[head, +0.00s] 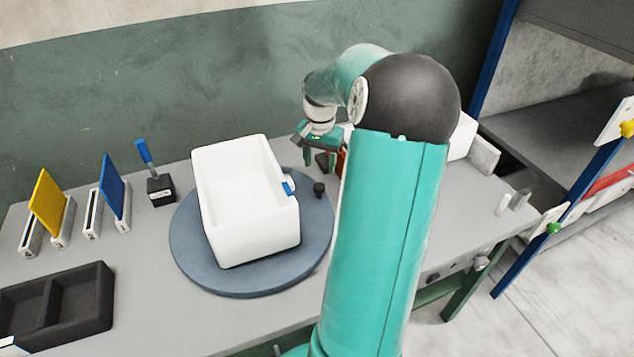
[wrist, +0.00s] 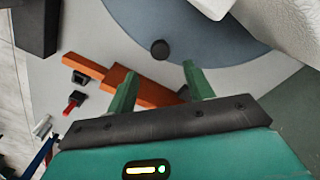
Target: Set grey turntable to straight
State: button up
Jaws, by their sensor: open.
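The grey turntable (head: 188,255) is a round blue-grey disc on the bench, and part of it shows in the wrist view (wrist: 200,35). A white open foam box (head: 250,235) sits on it, turned slightly askew to the bench edges. A small black knob (head: 319,189) stands near the disc's right rim. In the wrist view the knob (wrist: 160,49) lies just beyond and between my fingertips, apart from them. My gripper (head: 319,158) is open and empty, above the bench behind the knob; its two green fingers also show in the wrist view (wrist: 160,80).
An orange bar (wrist: 108,80) lies beside the disc, partly behind a finger. A blue-handled lever (head: 158,185), yellow flap (head: 47,203) and blue flap (head: 112,187) stand left. A black tray (head: 75,305) lies front left. A shelf with blue posts (head: 545,225) is right.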

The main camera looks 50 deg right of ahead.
aim_at(320, 185)
notch_tip(320, 185, down, 8)
jog(key=shift+r, duration=0.15)
grip_shut()
dwell(0.3)
